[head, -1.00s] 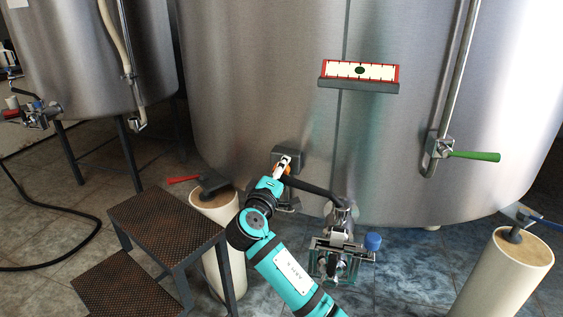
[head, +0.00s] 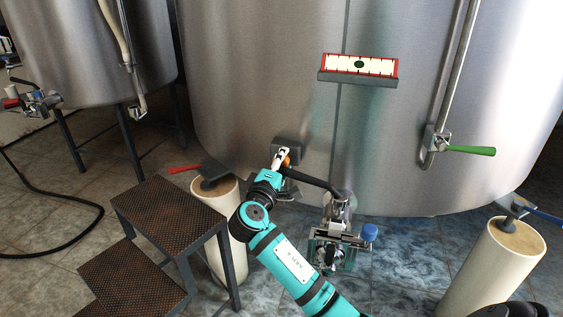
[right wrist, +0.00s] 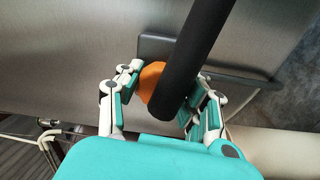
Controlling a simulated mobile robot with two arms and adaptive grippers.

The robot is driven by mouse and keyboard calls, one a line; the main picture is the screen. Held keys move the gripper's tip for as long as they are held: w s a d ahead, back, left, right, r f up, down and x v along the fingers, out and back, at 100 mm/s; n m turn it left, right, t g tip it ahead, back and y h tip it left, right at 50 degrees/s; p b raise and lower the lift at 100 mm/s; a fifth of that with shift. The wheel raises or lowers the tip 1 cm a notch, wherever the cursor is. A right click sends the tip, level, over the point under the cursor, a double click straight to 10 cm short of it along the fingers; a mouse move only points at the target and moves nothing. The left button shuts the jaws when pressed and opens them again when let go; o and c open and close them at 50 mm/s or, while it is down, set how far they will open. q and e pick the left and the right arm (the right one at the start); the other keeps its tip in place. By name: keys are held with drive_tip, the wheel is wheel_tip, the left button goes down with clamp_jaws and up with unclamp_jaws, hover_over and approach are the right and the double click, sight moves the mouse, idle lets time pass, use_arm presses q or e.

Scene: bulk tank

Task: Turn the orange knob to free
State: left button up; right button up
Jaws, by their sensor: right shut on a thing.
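The orange knob (head: 286,161) sits low on the front of the big steel tank, at a grey bracket. My right gripper (head: 282,160) is at it and hides most of it. In the right wrist view the knob (right wrist: 151,82) shows between the two fingers of my right gripper (right wrist: 160,95), which is shut on it. A black bar (right wrist: 195,60) crosses in front of the knob there and hides its right side. I cannot tell the knob's setting. My left gripper is not seen clearly; only a dark piece shows at the bottom right edge of the head view.
A valve with a blue cap (head: 370,232) stands right of my arm. A brown step stool (head: 165,212) is at left. A red handle (head: 184,169) and a green handle (head: 470,150) flank the knob. A pale post (head: 495,265) stands at right.

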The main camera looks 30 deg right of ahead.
drive_tip(key=o, duration=1.2)
drive_tip(key=v, duration=1.2)
drive_tip(key=shift+f, duration=0.1)
